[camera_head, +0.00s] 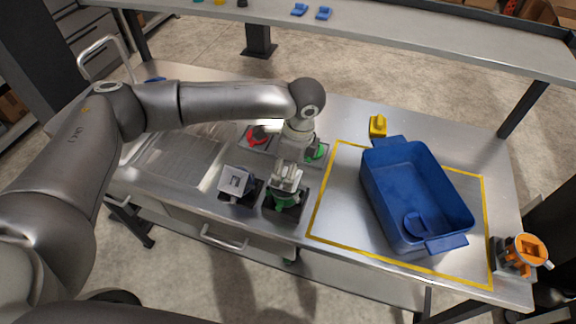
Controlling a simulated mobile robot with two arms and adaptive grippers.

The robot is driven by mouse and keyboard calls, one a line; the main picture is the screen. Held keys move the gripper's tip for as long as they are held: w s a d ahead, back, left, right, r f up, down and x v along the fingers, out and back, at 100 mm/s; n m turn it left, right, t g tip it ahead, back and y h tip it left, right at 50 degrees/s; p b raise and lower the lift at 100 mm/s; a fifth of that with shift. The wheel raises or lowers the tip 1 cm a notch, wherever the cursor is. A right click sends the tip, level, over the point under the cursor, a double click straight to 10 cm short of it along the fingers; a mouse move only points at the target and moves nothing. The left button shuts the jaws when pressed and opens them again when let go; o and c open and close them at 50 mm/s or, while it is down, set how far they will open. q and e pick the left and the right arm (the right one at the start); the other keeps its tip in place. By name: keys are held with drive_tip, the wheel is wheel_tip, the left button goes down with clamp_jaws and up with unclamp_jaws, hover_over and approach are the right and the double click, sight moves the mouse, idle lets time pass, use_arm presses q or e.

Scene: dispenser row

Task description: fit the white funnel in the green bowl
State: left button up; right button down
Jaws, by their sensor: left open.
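My left gripper (288,181) points down over the front holder of the row, just above a green piece (283,199) that looks like the green bowl. The fingers hide part of it. The gripper is open. Pale parts show around the fingertips, but I cannot tell whether the white funnel is among them. A grey-white angular piece (236,181) sits tilted in the dark holder to the left. Another green piece (318,152) shows behind the gripper, partly hidden by my arm. My right gripper is not in view.
A blue bin (437,239) stands inside a yellow taped outline on the steel table. A yellow piece (378,126) lies behind it. A red piece (258,135) sits in the back row. An orange item (525,248) stands at the right corner. A shelf (420,38) spans the back.

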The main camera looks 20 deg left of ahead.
use_arm(q)
drive_tip(key=o, duration=0.6)
drive_tip(key=shift+c, duration=0.2)
drive_tip(key=r+p, duration=0.1)
drive_tip(key=r, duration=0.1)
drive_tip(key=r+p, duration=0.1)
drive_tip(key=r, duration=0.1)
drive_tip(key=d+r+p, duration=0.1)
drive_tip(key=r, duration=0.1)
drive_tip(key=shift+p, duration=0.3)
idle(0.6)
idle(0.4)
